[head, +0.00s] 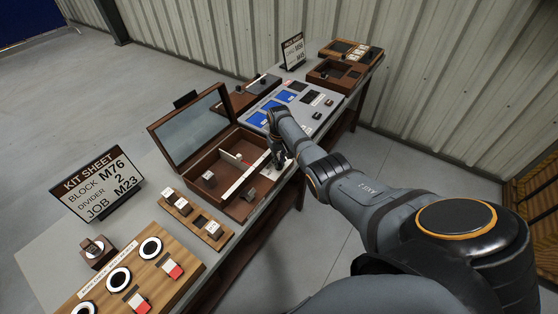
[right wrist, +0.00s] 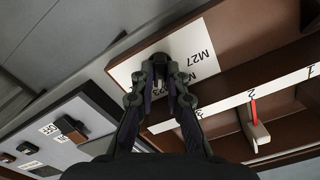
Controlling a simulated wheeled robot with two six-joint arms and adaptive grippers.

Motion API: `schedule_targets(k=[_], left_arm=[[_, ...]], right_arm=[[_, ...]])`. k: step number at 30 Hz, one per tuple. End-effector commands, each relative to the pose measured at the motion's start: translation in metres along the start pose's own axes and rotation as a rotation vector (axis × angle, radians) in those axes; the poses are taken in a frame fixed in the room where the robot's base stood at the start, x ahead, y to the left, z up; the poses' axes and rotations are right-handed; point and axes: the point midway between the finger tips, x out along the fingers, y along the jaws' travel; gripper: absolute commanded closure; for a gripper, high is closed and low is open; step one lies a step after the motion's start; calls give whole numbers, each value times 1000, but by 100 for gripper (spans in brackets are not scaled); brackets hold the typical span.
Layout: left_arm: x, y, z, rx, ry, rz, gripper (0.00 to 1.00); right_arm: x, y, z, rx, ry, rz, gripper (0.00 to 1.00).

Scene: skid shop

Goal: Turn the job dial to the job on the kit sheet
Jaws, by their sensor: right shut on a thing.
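The kit sheet (head: 98,184) stands at the left in the head view and reads block M76, divider 2, job M23. The job dial is a black knob on a white plate (right wrist: 190,42) on the brown box (head: 238,208). The plate carries the label M27; other labels beside the knob are partly covered by my fingers. My right gripper (right wrist: 160,78) is shut on the knob; it also shows in the head view (head: 279,162), at the box's right end. The knob's pointer is hidden, so its setting cannot be read. My left gripper is out of view.
The box has an open lid (head: 193,125), a white numbered strip and a red marker (right wrist: 253,110). A grey panel with blue patches (head: 290,99) lies just beyond my right gripper. A wooden block rack (head: 196,218) and a switch board (head: 130,279) stand nearer.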

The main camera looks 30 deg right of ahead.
Motion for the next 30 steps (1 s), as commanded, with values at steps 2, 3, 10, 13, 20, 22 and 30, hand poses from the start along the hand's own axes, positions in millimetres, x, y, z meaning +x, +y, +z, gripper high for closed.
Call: schedule_targets(k=[2,3,10,13,20,22,30], left_arm=[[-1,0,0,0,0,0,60],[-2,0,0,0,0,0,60],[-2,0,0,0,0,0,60],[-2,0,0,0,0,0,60],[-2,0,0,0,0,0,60],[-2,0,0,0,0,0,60],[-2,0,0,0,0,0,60]], right_arm=[[-2,0,-1,-39,3,1,100],[-1,0,-1,-58,3,1,100],[-1,0,-1,-131,4,1,100],[-1,0,-1,-145,4,1,100],[-1,0,-1,-153,4,1,100],[-1,0,-1,-152,4,1,100],[-1,0,-1,-152,3,1,68]])
